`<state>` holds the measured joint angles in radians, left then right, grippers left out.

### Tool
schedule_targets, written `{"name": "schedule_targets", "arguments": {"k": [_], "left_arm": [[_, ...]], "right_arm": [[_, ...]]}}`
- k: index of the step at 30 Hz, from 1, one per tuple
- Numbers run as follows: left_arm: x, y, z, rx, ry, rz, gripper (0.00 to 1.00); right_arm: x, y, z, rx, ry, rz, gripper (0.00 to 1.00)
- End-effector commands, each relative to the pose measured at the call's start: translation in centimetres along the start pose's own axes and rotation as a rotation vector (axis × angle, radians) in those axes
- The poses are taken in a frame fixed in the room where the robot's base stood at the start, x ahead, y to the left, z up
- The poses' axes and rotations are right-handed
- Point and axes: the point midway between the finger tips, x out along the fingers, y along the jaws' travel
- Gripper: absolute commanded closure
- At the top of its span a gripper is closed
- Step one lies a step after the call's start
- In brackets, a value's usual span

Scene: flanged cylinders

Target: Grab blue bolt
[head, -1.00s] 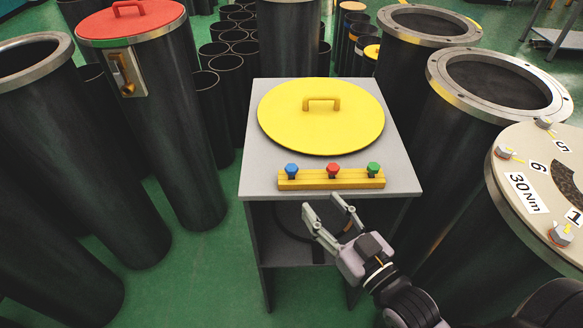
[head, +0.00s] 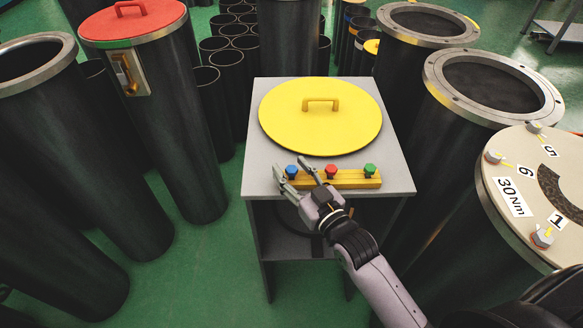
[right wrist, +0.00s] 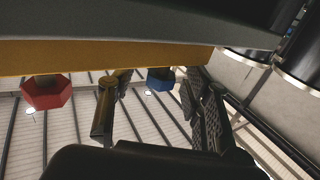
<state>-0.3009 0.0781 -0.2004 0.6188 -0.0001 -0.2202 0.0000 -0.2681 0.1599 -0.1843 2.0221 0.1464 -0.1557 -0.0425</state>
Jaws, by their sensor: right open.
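The blue bolt (head: 291,171) stands at the left end of a yellow bar (head: 345,180) on the grey stand. My right gripper (head: 294,166) is open at the front edge of the stand, its fingertips on either side of the blue bolt in the head view. In the right wrist view the blue bolt (right wrist: 160,79) shows between the two open fingers (right wrist: 155,105). I cannot tell whether a finger touches it. My left gripper is not in view.
A red bolt (head: 331,171) and a green bolt (head: 369,170) stand on the same bar. The red bolt also shows in the right wrist view (right wrist: 47,93). A yellow lid (head: 320,120) lies behind the bar. Large dark flanged cylinders stand on both sides.

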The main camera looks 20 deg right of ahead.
Motion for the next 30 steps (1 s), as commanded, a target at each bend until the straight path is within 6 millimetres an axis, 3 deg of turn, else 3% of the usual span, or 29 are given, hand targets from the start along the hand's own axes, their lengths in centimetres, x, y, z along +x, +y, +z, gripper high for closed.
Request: {"name": "schedule_targets", "arguments": {"k": [9, 30], "left_arm": [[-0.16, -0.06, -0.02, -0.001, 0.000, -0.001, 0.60], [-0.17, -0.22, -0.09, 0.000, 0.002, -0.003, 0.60]], "right_arm": [[0.65, -0.01, 0.06, 0.000, 0.000, 0.000, 0.55], [0.62, 0.00, 0.05, 0.000, 0.000, 0.000, 1.00]]}}
